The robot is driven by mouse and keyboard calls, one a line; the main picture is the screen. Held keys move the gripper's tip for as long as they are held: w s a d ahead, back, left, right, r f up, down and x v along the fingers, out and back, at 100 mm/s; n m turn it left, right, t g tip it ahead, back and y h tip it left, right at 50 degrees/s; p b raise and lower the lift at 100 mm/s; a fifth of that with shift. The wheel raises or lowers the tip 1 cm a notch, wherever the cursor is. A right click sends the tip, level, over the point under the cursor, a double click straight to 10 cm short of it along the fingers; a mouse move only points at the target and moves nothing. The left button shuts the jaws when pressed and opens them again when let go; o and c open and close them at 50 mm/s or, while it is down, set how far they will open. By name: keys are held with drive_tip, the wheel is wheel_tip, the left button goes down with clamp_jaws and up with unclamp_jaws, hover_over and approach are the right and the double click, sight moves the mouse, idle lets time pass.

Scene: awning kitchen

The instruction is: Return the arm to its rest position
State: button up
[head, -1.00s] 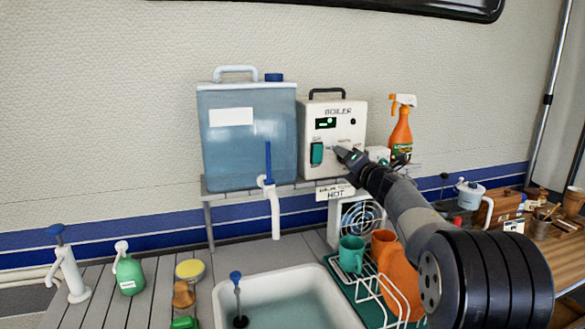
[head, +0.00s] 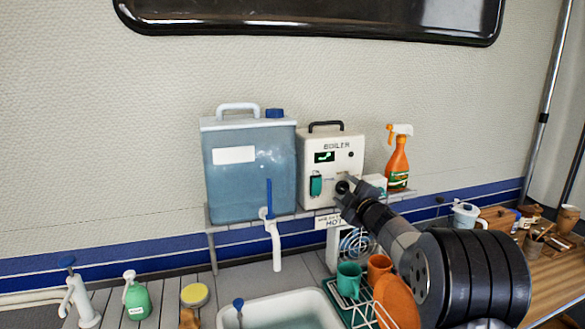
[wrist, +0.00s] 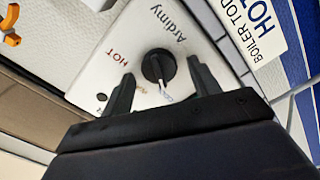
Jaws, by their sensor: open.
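My gripper (head: 354,190) is in front of the lower right of the white boiler (head: 328,152). In the wrist view my gripper (wrist: 160,68) is open and empty, with one finger on each side of the boiler's black knob (wrist: 157,67). There are gaps between the fingers and the knob, and I cannot tell how far the tips are from the boiler face. The arm reaches in from the lower right of the head view.
A blue water tank (head: 248,170) stands left of the boiler. An orange spray bottle (head: 397,158) stands to its right. Below are a sink (head: 290,308), cups (head: 349,278) and a wire rack.

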drive_tip(key=m+p, duration=0.2)
drive_tip(key=shift+r+m, duration=0.2)
drive_tip(key=shift+m, duration=0.1)
drive_tip(key=shift+f+m+p, duration=0.15)
drive_tip(key=shift+m+p, duration=0.45)
drive_tip(key=shift+m, duration=0.1)
drive_tip(key=shift+d, duration=0.1)
